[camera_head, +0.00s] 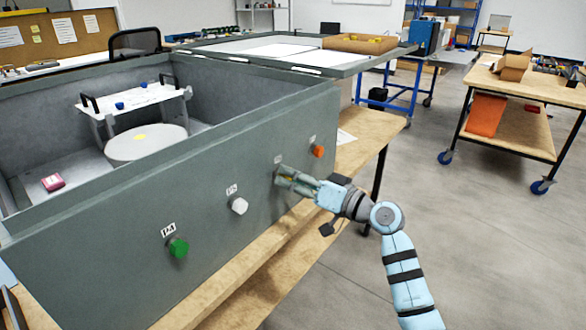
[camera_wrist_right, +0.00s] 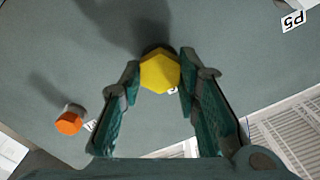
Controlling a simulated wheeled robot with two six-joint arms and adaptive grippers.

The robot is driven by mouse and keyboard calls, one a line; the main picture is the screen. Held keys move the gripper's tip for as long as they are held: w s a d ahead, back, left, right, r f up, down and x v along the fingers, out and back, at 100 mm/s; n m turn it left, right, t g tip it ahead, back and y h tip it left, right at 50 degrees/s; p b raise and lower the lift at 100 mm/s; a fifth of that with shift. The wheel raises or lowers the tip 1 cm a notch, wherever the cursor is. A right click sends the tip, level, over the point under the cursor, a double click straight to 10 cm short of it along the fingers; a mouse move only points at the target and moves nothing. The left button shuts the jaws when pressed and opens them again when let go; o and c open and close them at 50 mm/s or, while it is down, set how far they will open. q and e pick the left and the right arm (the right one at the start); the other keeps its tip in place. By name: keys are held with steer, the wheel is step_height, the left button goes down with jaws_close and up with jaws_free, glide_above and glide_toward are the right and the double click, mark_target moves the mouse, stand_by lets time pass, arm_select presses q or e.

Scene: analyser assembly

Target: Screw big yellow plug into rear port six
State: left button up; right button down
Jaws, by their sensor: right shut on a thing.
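The big yellow plug (camera_wrist_right: 159,72) shows its hexagonal head in the right wrist view. My right gripper (camera_wrist_right: 159,90) is shut on it, a finger on either side. The plug is up against the grey panel, over a dark round port (camera_wrist_right: 157,50) that it mostly hides. I cannot tell how deep it sits. In the head view my right gripper (camera_head: 284,177) is at the panel between the white plug and the orange plug. There the yellow plug is nearly hidden by the fingers. My left gripper is not in view.
The grey analyser housing (camera_head: 120,255) carries a green plug (camera_head: 178,247), a white plug (camera_head: 239,206) and an orange plug (camera_head: 317,151). The orange plug also shows near the gripper in the right wrist view (camera_wrist_right: 69,121). A wooden bench (camera_head: 375,130) supports the housing. Open floor lies right.

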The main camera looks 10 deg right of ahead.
arm_select(q)
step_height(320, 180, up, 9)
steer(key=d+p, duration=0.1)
steer(key=p, duration=0.7)
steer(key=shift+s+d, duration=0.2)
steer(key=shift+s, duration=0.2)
arm_select(e)
steer(key=m, duration=1.1)
steer(key=shift+m, duration=0.3)
steer(key=c, duration=1.3)
jaws_free()
